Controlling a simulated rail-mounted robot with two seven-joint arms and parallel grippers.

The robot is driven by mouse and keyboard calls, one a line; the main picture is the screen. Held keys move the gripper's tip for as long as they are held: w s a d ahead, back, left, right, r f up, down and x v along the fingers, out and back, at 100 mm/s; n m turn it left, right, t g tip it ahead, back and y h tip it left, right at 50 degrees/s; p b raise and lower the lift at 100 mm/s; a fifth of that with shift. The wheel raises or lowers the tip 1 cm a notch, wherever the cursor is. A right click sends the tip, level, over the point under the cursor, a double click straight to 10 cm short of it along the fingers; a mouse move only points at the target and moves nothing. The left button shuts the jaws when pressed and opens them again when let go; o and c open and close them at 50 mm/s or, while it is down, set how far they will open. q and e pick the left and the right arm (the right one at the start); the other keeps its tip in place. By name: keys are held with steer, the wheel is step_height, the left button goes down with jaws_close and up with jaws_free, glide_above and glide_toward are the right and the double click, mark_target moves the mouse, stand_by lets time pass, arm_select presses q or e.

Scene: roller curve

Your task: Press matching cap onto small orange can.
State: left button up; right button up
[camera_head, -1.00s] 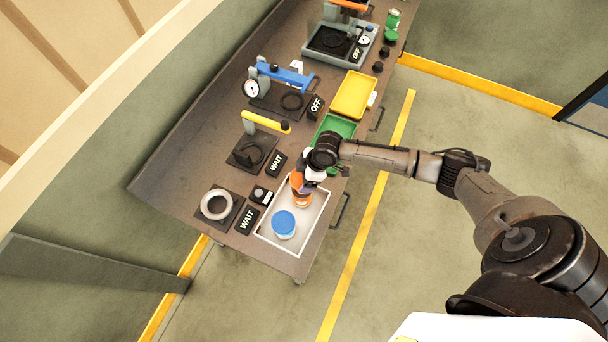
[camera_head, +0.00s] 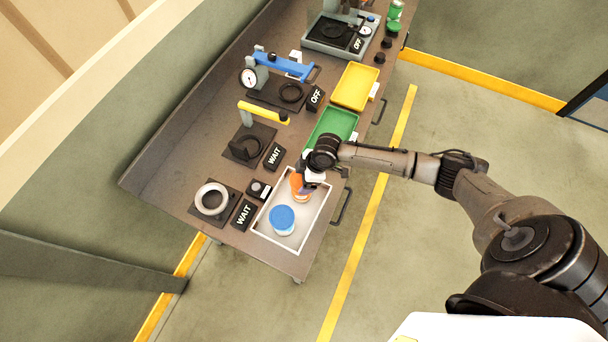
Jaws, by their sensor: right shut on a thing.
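A small orange can (camera_head: 296,184) stands in the white tray (camera_head: 267,241), at its far end. My right gripper (camera_head: 302,182) is over the can and shut on it; the wrist hides part of the can and the fingertips. I cannot tell whether the can touches the tray floor. A white can with a blue top (camera_head: 282,219) stands in the same tray, nearer the front. I do not see a separate orange cap clearly. My left gripper is not in view.
Beside the tray are a grey ring fixture (camera_head: 212,199), WAIT signs (camera_head: 244,215) and a yellow-handled press (camera_head: 262,112). A green tray (camera_head: 331,127), a yellow tray (camera_head: 355,87) and a blue press (camera_head: 283,66) stand farther along the bench.

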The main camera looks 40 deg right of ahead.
stand_by(0.8)
steer(key=shift+p, duration=0.3)
stand_by(0.3)
stand_by(0.8)
steer(key=shift+f, duration=0.25)
stand_by(0.4)
steer(key=shift+f, duration=0.4)
stand_by(0.5)
stand_by(0.3)
steer(key=o, duration=0.7)
steer(key=shift+c, duration=0.2)
